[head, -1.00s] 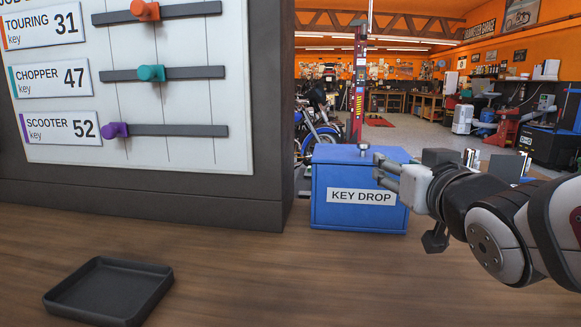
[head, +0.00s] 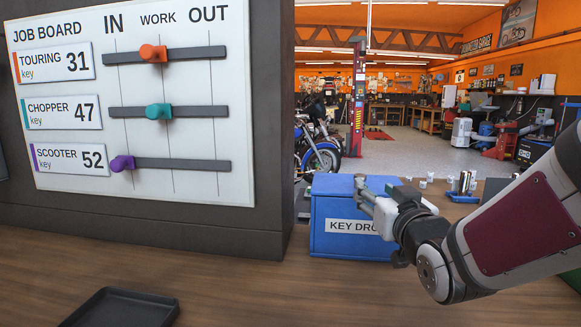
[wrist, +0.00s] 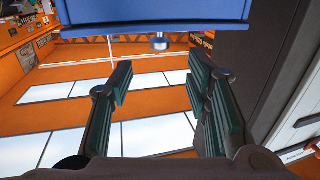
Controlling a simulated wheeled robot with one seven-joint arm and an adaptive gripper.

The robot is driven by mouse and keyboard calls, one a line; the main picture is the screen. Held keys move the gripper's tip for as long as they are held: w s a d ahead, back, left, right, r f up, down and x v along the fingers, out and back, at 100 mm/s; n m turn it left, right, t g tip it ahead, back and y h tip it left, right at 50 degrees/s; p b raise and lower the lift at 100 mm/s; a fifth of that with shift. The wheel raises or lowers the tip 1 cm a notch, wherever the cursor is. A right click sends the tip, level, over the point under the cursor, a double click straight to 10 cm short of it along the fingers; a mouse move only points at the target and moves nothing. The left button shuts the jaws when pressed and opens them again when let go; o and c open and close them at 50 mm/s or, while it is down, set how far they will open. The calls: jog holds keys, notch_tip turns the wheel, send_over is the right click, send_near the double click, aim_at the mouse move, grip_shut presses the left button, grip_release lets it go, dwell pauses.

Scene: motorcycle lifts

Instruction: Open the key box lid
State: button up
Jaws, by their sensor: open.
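The blue key box (head: 325,215), labelled KEY DROP, stands on the wooden counter just right of the job board. Its lid looks closed. In the wrist view the box's blue edge (wrist: 155,14) crosses the top, with a small metal knob (wrist: 159,43) sticking out from it. My gripper (head: 366,190) is at the box's upper front, its arm covering the right side of the box and part of the label. In the wrist view my gripper (wrist: 160,78) is open and empty. The knob lies just beyond the fingertips, roughly in line with the gap, seemingly untouched.
The job board (head: 145,90) with orange, teal and purple sliders stands close on the left. A black tray (head: 120,308) lies on the counter (head: 240,290) at the front left. Small cups and metal cylinders (head: 465,183) stand behind the arm. The counter before the box is clear.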

aim_at(362, 176)
jog(key=w, duration=0.9)
jog(key=shift+a, duration=0.15)
jog(key=shift+s, duration=0.1)
grip_shut()
